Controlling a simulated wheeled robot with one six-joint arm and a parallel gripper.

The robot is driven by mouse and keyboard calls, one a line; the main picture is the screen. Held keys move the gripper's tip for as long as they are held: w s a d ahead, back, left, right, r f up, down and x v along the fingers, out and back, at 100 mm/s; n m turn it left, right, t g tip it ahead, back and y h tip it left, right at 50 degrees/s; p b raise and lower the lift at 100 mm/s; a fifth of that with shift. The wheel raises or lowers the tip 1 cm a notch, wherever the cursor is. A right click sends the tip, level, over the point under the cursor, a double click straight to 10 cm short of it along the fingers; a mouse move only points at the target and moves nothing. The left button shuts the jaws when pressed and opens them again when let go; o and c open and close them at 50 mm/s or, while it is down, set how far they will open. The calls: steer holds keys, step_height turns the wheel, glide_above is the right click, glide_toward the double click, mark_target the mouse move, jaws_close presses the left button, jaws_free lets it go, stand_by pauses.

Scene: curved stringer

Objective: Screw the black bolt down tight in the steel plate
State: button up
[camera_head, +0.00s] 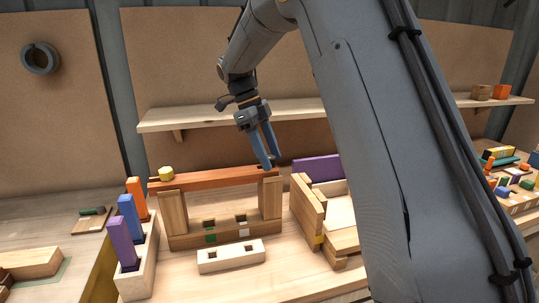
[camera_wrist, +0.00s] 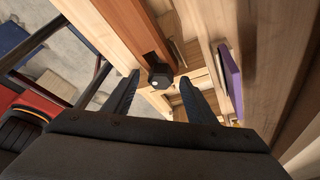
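A black bolt head (camera_wrist: 160,77), six-sided, shows in the wrist view at the near end of the reddish-brown beam (camera_wrist: 136,28). My gripper (camera_wrist: 160,76) has its two dark fingers apart, with the bolt head between the tips in the picture and a gap on each side. I cannot tell how far the tips are from it in depth. In the head view my gripper (camera_head: 268,164) points down at the right end of the beam (camera_head: 215,179), where its fingers largely hide the bolt. I cannot make out a steel plate, and the bolt's shank is hidden.
The beam lies across two wooden posts (camera_head: 174,212). A yellow piece (camera_head: 166,173) sits on its left end. A slotted block (camera_head: 231,256) lies in front. A rack of coloured pieces (camera_head: 136,277) stands left, a wooden frame (camera_head: 308,208) right. A shelf (camera_head: 185,118) runs behind.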

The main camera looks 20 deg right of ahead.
steer(key=shift+r, duration=0.1)
steer(key=v, duration=1.1)
steer(key=shift+a+r, duration=0.15)
steer(key=shift+r, duration=0.25)
steer(key=shift+w, duration=0.1)
